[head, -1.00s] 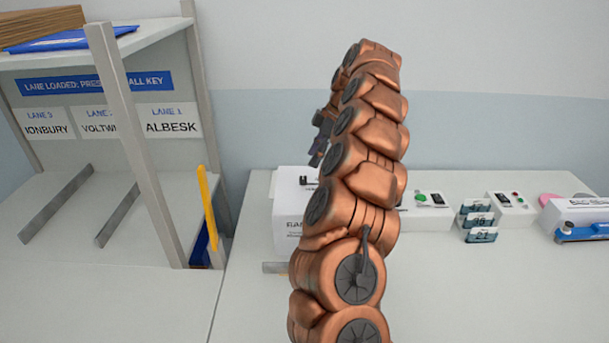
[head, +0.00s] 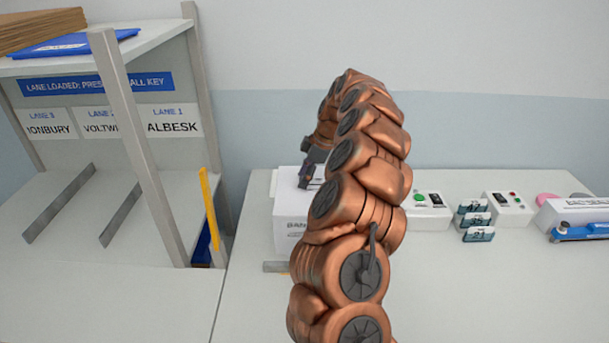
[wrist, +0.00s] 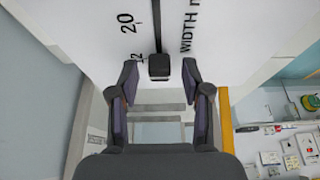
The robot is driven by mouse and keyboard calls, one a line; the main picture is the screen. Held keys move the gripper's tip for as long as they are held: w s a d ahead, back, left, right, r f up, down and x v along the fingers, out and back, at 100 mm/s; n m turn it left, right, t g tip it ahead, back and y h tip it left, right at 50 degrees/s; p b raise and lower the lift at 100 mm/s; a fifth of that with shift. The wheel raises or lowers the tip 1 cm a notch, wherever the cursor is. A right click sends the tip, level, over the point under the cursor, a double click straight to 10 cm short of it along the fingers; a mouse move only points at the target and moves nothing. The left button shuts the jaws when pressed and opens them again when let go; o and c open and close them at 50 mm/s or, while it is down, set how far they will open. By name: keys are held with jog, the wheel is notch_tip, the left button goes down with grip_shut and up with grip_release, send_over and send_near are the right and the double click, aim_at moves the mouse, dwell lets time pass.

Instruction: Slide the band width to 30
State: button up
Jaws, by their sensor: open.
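The white band box (head: 290,222) stands on the bench, partly hidden behind my arm. In the wrist view its top face (wrist: 100,40) carries a dark slot (wrist: 157,25), the numbers 12 and 20, and the word WIDTH. The dark slider knob (wrist: 159,67) sits at the near end of the slot, beside the 12. My gripper (wrist: 160,72) is open, with one fingertip on each side of the knob and a visible gap to both. In the head view my gripper (head: 308,172) is over the box's top and hides the knob.
A lane rack (head: 150,150) with a yellow strip (head: 208,210) stands left of the box. To the right are a control box with a green button (head: 428,212), numbered cards (head: 478,235) and a blue-handled sealer (head: 585,232). The front bench top is clear.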

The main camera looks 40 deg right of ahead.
grip_shut()
dwell(0.3)
dwell(0.4)
